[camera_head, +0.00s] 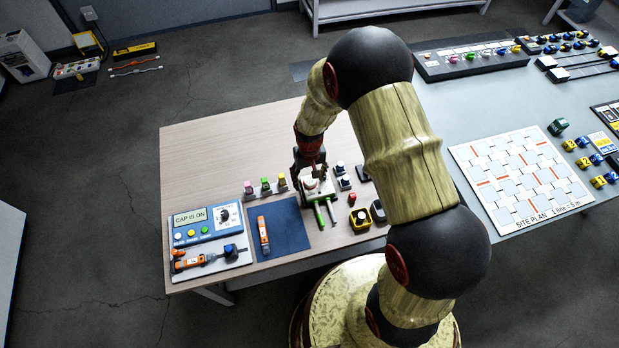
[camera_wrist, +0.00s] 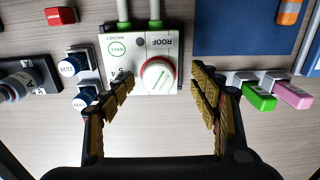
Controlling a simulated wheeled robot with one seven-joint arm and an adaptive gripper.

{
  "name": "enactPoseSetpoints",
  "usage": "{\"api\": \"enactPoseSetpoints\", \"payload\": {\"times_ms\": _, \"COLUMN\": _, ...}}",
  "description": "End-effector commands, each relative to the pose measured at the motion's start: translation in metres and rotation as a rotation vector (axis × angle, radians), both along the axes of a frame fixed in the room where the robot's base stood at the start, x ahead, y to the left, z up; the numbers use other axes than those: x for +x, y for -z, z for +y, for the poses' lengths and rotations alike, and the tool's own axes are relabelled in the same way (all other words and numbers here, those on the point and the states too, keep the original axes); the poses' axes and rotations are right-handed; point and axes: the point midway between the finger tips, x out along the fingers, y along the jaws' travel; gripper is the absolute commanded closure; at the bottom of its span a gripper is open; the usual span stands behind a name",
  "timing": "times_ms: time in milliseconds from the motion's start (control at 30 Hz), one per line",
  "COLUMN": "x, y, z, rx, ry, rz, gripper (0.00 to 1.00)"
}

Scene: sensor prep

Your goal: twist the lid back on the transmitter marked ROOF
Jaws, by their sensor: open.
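The transmitter marked ROOF (camera_wrist: 118,67) is a white box with two green legs pointing up in the wrist view. Its white round lid (camera_wrist: 160,76) sits on its face, with a red ring showing around the edge. I cannot tell whether it is fully seated. My gripper (camera_wrist: 163,74) is open, one finger on each side of the lid, with visible gaps at both sides. In the head view the transmitter (camera_head: 324,190) stands on the wooden table beneath my gripper (camera_head: 311,176), which partly hides it.
Small blocks with blue round tops (camera_wrist: 75,64) stand left of the transmitter in the wrist view; green (camera_wrist: 259,97) and pink (camera_wrist: 292,95) pieces are right. A blue mat (camera_head: 288,238) holds an orange tool (camera_head: 263,232). A panel (camera_head: 205,228) reads CAP IS ON. The table's back-left is clear.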

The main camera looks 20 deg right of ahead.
Motion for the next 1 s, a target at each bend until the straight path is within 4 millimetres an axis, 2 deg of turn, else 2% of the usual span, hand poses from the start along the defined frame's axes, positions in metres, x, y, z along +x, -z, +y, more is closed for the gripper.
{"api": "enactPoseSetpoints", "payload": {"times_ms": 467, "x": 0.000, "y": -0.008, "z": 0.000, "rx": 0.000, "ry": 0.000, "rz": 0.000, "gripper": 0.37}}
{"api": "enactPoseSetpoints", "payload": {"times_ms": 1000, "x": 0.000, "y": -0.042, "z": 0.000, "rx": 0.000, "ry": 0.000, "rz": -0.001, "gripper": 0.37}}
